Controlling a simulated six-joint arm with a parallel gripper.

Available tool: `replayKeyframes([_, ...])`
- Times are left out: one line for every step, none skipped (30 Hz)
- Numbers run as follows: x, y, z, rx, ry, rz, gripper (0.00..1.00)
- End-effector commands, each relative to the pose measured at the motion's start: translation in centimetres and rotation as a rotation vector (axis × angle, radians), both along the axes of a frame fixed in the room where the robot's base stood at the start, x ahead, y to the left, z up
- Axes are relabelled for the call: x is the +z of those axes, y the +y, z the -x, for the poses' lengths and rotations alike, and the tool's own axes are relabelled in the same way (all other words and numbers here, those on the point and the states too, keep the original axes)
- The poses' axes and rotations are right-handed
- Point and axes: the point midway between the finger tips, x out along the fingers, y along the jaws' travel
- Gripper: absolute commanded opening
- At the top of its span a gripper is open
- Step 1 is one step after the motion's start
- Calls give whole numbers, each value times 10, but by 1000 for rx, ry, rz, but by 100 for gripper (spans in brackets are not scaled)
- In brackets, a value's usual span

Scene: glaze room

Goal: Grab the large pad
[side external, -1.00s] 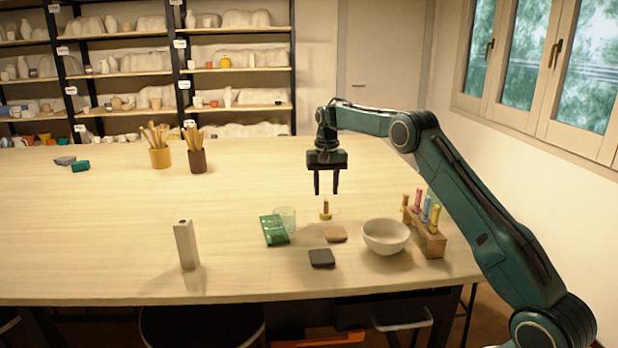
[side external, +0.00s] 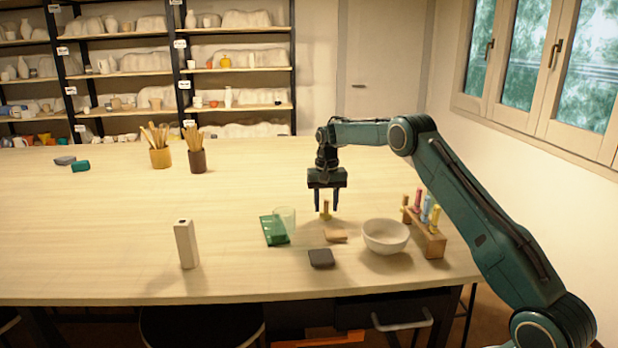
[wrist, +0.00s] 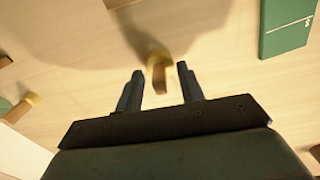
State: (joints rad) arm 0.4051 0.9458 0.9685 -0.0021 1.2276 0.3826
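Two small flat pads lie on the table in the side view: a dark grey pad (side external: 321,258) nearer the front edge and a tan pad (side external: 335,235) behind it. A far grey pad-like piece (side external: 65,160) lies at the left. I cannot tell which is the large one. My gripper (side external: 326,208) points down, open and empty, behind the tan pad. A small stamp with a brown handle and yellow base (side external: 325,214) stands under it. In the wrist view the stamp (wrist: 158,72) shows between the spread fingertips (wrist: 158,78).
A green flat box (side external: 274,230) and a clear glass (side external: 287,217) stand left of the gripper. A white bowl (side external: 386,236) and a wooden rack of coloured stamps (side external: 430,241) stand right. A pale square vase (side external: 186,244) is front left. The table's middle left is clear.

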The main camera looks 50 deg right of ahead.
Motion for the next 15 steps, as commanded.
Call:
replayKeyframes([0,0,0,0,0,0,38])
replayKeyframes([0,0,0,0,0,0,38])
replayKeyframes([0,0,0,0,0,0,38])
replayKeyframes([0,0,0,0,0,0,38])
replayKeyframes([0,0,0,0,0,0,38])
replayKeyframes([0,0,0,0,0,0,38])
replayKeyframes([0,0,0,0,0,0,38])
replayKeyframes([0,0,0,0,0,0,38])
replayKeyframes([0,0,0,0,0,0,38])
replayKeyframes([0,0,0,0,0,0,38])
replayKeyframes([0,0,0,0,0,0,34])
replayKeyframes([0,0,0,0,0,0,26])
replayKeyframes([0,0,0,0,0,0,20])
replayKeyframes([0,0,0,0,0,0,15])
replayKeyframes([0,0,0,0,0,0,7])
